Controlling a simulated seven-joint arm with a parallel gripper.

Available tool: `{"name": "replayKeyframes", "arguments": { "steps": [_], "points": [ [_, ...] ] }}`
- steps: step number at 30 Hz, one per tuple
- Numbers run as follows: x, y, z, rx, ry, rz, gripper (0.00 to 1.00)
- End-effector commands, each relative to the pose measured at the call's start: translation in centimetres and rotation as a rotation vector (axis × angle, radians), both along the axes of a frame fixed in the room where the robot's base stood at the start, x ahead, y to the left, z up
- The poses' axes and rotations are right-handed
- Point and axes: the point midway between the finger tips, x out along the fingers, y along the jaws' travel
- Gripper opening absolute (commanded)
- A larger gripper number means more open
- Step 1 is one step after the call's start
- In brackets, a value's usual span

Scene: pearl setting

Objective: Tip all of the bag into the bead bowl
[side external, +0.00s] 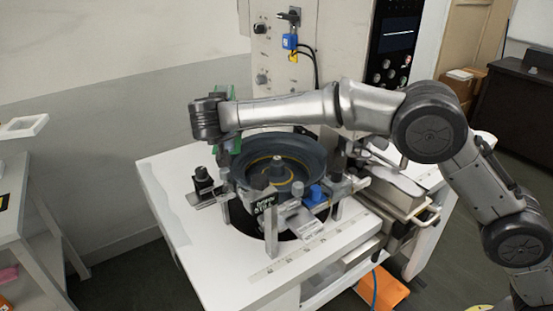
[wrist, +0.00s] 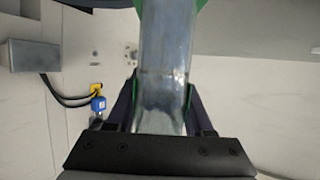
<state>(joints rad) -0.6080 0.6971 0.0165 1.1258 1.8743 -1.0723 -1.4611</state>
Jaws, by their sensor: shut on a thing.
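The bag is a clear, pale pouch (wrist: 165,50) with green edges. It stands upright in the wrist view, between the two dark fingers of my gripper (wrist: 160,92), which is shut on it. In the side view only green parts of the bag (side external: 223,92) show behind my wrist; the rest is hidden. The bead bowl (side external: 272,152) is a wide dark round bowl with a raised centre and a yellowish curved line inside. My wrist is over its left rim. I see no beads clearly, either in the bag or in the bowl.
The bowl stands on a white table (side external: 170,200) with metal brackets and a black knob fixture (side external: 203,180) around it. A machine panel with a blue plug (side external: 290,41) and a cable rises behind. An orange bin (side external: 385,290) is below right. The table's front left is clear.

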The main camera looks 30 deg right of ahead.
Motion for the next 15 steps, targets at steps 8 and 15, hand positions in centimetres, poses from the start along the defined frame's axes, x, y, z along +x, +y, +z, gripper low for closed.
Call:
{"name": "replayKeyframes", "arguments": {
  "steps": [8,15],
  "points": [
    [0.12,0.15,-0.27,-0.003,0.001,0.003,0.0],
    [0.04,-0.05,-0.49,0.023,-0.013,0.003,0.0]
  ]
}}
